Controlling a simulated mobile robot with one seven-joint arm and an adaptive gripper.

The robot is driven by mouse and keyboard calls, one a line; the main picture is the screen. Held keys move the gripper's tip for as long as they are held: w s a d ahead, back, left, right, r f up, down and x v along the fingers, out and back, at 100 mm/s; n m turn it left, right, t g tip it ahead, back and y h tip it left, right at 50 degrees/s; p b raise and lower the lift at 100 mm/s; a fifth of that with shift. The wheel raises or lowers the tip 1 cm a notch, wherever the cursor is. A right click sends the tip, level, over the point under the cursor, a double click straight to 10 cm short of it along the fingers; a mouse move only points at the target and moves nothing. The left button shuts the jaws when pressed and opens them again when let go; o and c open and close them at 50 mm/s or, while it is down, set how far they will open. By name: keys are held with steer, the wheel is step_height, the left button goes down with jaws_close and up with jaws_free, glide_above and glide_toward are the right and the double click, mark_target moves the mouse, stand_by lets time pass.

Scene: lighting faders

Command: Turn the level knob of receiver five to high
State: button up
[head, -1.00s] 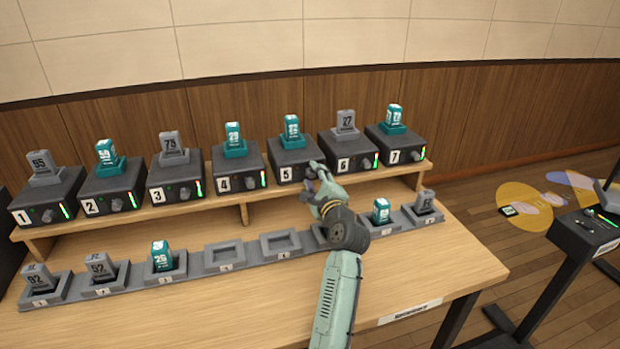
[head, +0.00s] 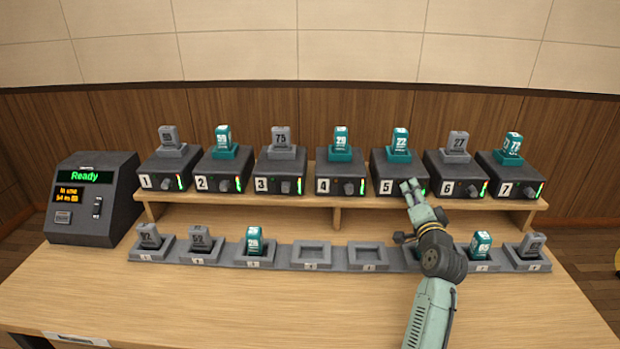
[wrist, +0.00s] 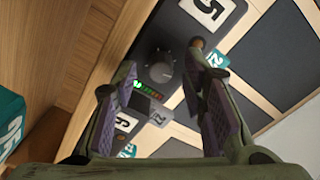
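Receiver five (head: 386,166) is a dark box with a white "5" label, and a teal block marked 22 (head: 400,141) stands on top. My gripper (head: 411,187) is in front of its right side and hides its knob in the head view. In the wrist view, the round dark level knob (wrist: 161,69) shows beyond and between the fingertips, with the "5" label (wrist: 207,10) above. My gripper (wrist: 163,62) is open there, with a finger on each side of the knob. I cannot tell whether either finger touches it. A small coloured light bar (wrist: 148,91) is beside the knob.
Receiver four (head: 340,175) and receiver six (head: 455,178) stand close on either side on the wooden shelf (head: 290,200). Below is a row of grey trays (head: 311,256), some holding blocks. A console reading "Ready" (head: 90,200) stands at the left.

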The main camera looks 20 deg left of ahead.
steer(key=s+d+n+b, duration=0.3)
steer(key=s+n+b, duration=0.5)
steer(key=s+n, duration=0.3)
steer(key=s+a+r+n+y+b, duration=0.1)
steer(key=s+a+r+n+y, duration=0.2)
steer(key=a, duration=0.9)
steer(key=s+a+r+n+y+b, duration=0.1)
steer(key=s+a+r+n+y, duration=0.2)
steer(key=s+a+r+y, duration=0.3)
steer(key=a+r, duration=0.4)
steer(key=a, duration=0.2)
steer(key=shift+s+a+t, duration=0.15)
steer(key=shift+a+t, duration=0.1)
steer(key=shift+t, duration=0.05)
